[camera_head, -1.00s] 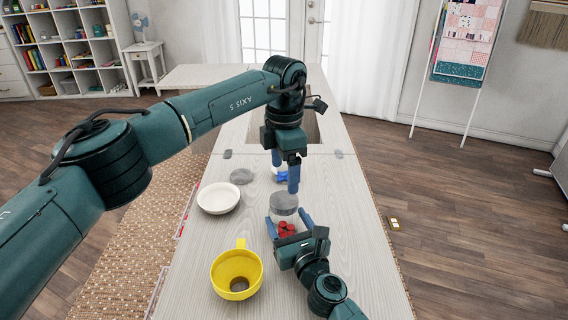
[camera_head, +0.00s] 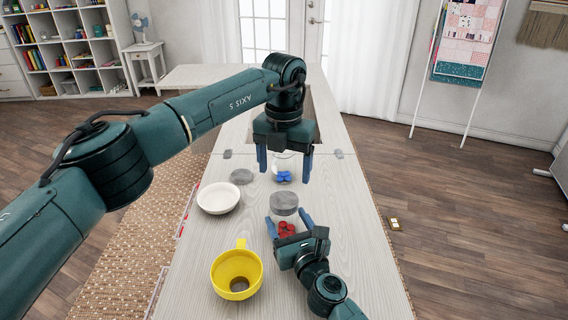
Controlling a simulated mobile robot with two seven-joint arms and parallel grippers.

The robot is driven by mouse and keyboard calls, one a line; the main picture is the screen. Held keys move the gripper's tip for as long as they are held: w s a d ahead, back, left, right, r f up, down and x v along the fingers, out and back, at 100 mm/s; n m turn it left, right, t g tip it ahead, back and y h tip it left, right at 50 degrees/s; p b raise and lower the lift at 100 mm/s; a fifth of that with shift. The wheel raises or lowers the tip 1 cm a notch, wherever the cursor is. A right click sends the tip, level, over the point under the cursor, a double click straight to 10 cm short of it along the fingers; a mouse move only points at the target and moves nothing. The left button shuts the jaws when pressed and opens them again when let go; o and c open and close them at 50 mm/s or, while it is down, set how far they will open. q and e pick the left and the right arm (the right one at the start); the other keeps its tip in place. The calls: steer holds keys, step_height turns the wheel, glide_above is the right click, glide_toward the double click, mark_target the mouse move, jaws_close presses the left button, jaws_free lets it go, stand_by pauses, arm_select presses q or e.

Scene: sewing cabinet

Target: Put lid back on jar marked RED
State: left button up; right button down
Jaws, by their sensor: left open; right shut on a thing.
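A clear jar with red pieces (camera_head: 287,229) stands on the table; no label is readable. A grey round lid (camera_head: 284,203) lies over its mouth and looks level; I cannot tell how tightly it sits. My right gripper (camera_head: 288,219) is shut on this jar, one finger on each side. My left gripper (camera_head: 285,170) is open and empty, fingers pointing down, beyond the red jar. Behind its fingers stands a second clear jar with blue pieces (camera_head: 284,177), partly hidden. Another grey round lid (camera_head: 241,176) lies flat on the table to the left.
A white bowl (camera_head: 218,198) stands left of the jars. A yellow funnel-like cup (camera_head: 236,273) stands at the front left. The pale wooden table (camera_head: 335,200) is clear along its right side. A dark recess (camera_head: 312,130) lies behind my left gripper.

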mark_target(284, 199)
arm_select(q)
step_height(284, 199, down, 8)
steer(key=shift+r, duration=0.1)
stand_by(0.4)
steer(key=c, duration=1)
steer(key=shift+m, duration=0.9)
steer(key=o, duration=1.1)
steer(key=shift+r, duration=0.1)
step_height(284, 199, up, 12)
steer(key=shift+f, duration=0.1)
